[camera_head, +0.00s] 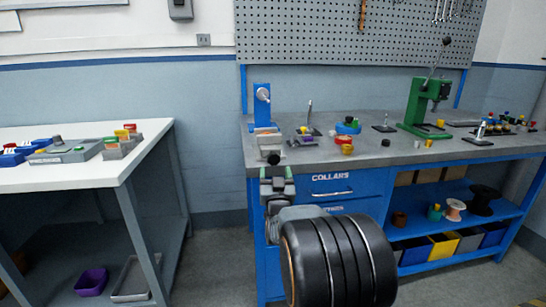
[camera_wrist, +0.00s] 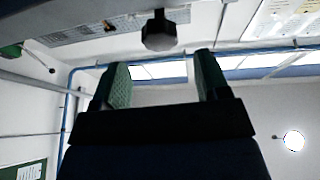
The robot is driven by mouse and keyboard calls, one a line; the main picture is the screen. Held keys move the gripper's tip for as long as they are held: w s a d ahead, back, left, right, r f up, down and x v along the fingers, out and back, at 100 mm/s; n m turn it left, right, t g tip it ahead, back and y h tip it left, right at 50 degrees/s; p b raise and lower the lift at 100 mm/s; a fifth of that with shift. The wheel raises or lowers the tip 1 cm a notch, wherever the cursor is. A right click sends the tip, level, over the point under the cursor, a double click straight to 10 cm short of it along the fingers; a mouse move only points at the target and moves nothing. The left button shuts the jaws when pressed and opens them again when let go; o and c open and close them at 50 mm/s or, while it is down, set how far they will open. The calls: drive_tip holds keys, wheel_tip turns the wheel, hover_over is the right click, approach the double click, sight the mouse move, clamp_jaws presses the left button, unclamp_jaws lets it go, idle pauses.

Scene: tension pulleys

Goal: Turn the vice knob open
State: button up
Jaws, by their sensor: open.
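A dark faceted knob (camera_wrist: 165,32) on a thin stem shows at the top of the wrist view, apart from my gripper. In the head view the dark knob (camera_head: 274,158) is at the front of a small pale vice-like fixture (camera_head: 268,141) at the bench's left front edge. My gripper (camera_head: 277,172) is just below and in front of the knob. In the wrist view my gripper (camera_wrist: 160,63) has its two green-padded fingers spread, with nothing between them. The knob lies beyond the fingertips, roughly in line with the gap. The fixture's jaws are too small to judge.
A blue stand (camera_head: 262,105) rises behind the fixture. Small parts, a blue ring-shaped holder (camera_head: 348,128) and a green press (camera_head: 425,105) stand on the grey workbench (camera_head: 385,153). A white table (camera_head: 62,180) is at left. The floor between the tables is clear.

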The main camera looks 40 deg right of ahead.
sight(274, 160)
drive_tip(key=x, duration=0.8)
drive_tip(key=shift+w, duration=0.15)
drive_tip(key=shift+c, duration=0.4)
drive_tip(key=c, duration=0.8)
drive_tip(key=shift+f+n+y+b, duration=0.3)
drive_tip(key=shift+n+b, duration=0.4)
drive_tip(key=shift+b, duration=0.3)
drive_tip(key=shift+c, duration=0.2)
drive_tip(key=shift+r+n+t+y+b, duration=0.15)
drive_tip(key=shift+n+t+y+b, duration=0.35)
drive_tip(key=shift+n+b, duration=0.5)
drive_tip(key=shift+r+n, duration=0.2)
drive_tip(key=shift+n, duration=0.3)
drive_tip(key=o, duration=0.9)
drive_tip(key=shift+w, duration=0.1)
